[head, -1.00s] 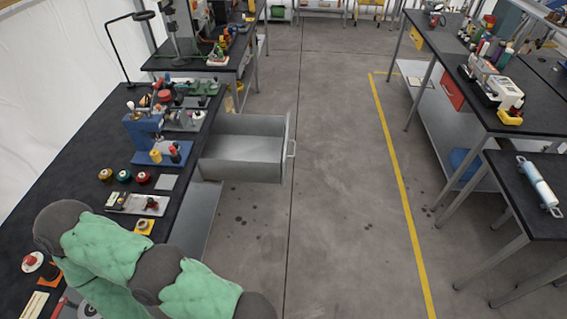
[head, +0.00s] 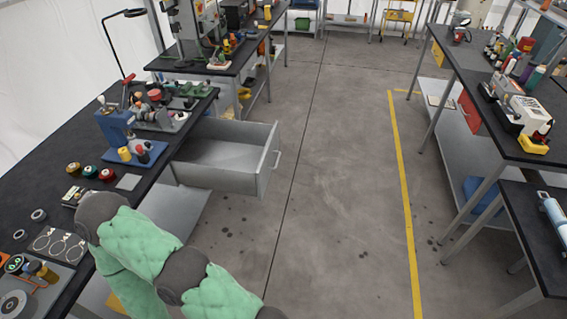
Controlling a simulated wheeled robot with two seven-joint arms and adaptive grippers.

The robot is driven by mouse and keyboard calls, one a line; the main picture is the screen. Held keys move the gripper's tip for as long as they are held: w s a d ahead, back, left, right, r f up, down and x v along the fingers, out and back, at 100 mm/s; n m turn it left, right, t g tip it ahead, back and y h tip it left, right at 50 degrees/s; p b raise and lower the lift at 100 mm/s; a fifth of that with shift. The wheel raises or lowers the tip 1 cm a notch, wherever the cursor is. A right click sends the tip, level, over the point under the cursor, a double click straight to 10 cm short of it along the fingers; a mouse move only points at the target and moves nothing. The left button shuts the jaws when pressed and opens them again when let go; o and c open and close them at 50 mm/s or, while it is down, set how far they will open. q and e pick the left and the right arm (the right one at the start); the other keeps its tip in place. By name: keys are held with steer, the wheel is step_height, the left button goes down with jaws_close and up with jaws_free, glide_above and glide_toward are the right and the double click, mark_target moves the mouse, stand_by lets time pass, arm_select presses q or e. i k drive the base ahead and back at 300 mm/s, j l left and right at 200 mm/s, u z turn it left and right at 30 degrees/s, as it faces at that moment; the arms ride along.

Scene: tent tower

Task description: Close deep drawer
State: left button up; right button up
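The deep drawer (head: 250,179) is a grey metal box pulled out from under the left black workbench (head: 45,150). It stands open over the floor, and its inside looks empty. Its front panel faces right and carries a pale handle (head: 277,160). My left arm, with green padding, comes in at the lower left, over the bench edge and below the drawer in the picture. It is apart from the drawer. Its gripper is out of the picture past the bottom edge. My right gripper is not in view.
A blue press (head: 117,130) and small parts stand on the left bench near the drawer. A lamp (head: 128,60) rises behind. Clear concrete floor (head: 330,200) lies right of the drawer, with a yellow line (head: 403,190). Another black workbench (head: 480,100) stands on the right.

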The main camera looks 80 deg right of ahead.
mark_target(235, 157)
steer(key=z, duration=1.75)
